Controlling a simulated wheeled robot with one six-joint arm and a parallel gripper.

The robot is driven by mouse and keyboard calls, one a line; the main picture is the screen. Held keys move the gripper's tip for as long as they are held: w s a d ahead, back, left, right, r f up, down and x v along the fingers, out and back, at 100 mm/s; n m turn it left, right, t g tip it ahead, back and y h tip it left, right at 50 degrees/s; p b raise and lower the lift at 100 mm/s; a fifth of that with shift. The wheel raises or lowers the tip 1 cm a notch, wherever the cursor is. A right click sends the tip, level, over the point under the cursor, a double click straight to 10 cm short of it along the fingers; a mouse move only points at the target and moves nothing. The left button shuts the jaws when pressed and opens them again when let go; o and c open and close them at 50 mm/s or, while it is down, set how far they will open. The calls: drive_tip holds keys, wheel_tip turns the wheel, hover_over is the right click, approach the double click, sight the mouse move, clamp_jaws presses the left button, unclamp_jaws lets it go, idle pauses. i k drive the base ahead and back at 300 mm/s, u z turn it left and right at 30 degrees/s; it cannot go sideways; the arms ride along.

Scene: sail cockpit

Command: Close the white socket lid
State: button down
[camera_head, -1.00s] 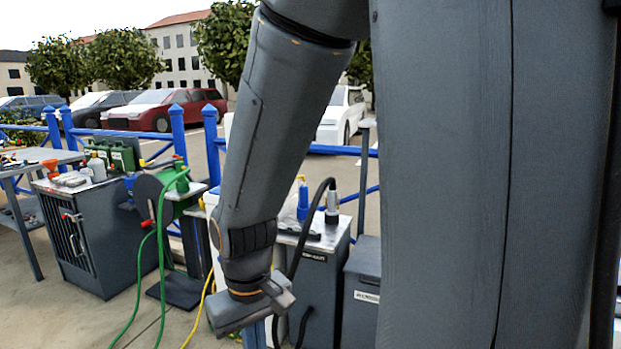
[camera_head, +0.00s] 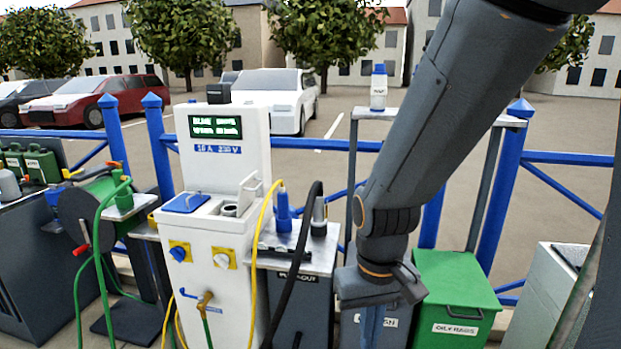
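The white power pedestal (camera_head: 207,245) stands left of centre. On its sloping top, a round grey socket (camera_head: 229,209) shows uncovered. The white socket lid (camera_head: 249,190) stands raised at the socket's right side. A blue socket lid (camera_head: 186,203) beside it lies flat and looks closed. My gripper (camera_head: 378,288) hangs well to the right of the pedestal and lower than the lid, apart from both.
A yellow cable (camera_head: 258,240) with a blue plug (camera_head: 283,212) and a black hose (camera_head: 293,270) stand just right of the pedestal. A green bin (camera_head: 455,290) is at right. A green hose reel (camera_head: 100,195) is at left. A blue fence (camera_head: 335,145) runs behind.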

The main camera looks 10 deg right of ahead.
sight(247, 189)
drive_tip(key=z, duration=0.05)
drive_tip(key=i, duration=1.1)
drive_tip(key=u, duration=0.5)
